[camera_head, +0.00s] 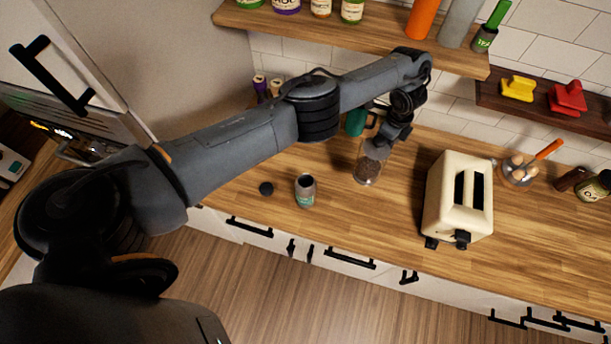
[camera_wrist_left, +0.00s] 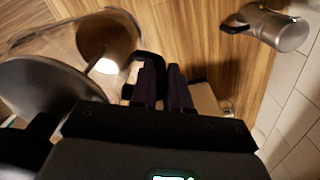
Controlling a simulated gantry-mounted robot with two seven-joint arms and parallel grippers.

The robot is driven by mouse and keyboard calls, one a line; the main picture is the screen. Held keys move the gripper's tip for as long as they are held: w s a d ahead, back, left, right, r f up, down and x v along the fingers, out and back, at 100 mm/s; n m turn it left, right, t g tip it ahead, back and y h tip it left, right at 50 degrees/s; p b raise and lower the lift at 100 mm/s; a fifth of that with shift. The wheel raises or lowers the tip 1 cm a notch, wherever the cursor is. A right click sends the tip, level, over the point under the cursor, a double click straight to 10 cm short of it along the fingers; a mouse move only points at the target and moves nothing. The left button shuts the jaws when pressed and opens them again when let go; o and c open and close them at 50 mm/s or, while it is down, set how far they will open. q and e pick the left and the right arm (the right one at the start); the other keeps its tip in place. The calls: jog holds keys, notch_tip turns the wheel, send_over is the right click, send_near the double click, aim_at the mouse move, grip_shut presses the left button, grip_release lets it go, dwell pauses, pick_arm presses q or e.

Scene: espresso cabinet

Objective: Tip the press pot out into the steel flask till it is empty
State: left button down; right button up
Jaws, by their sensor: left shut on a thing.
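The press pot (camera_head: 368,170), a clear glass vessel with dark brown contents low in it, is at the middle of the counter in the head view. My left gripper (camera_head: 388,140) is at its upper right side. In the left wrist view, the dark fingers of my left gripper (camera_wrist_left: 163,88) are closed at the pot's black handle, beside the clear glass (camera_wrist_left: 112,22). I cannot tell whether the pot touches the counter. My right gripper is out of view.
A small black round lid (camera_head: 266,188) lies left of the flask. A cream toaster (camera_head: 458,198) stands to the right of the pot. A teal vessel (camera_head: 356,122) is behind, near the tiled wall. A wooden shelf (camera_head: 330,33) with jars hangs above.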

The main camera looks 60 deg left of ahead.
pick_arm(q)
jog(key=s+a+f+m+b, duration=0.2)
jog(key=a+f, duration=0.3)
jog(key=f, duration=0.7)
jog(key=shift+s+m, duration=0.7)
jog(key=shift+m, duration=0.2)
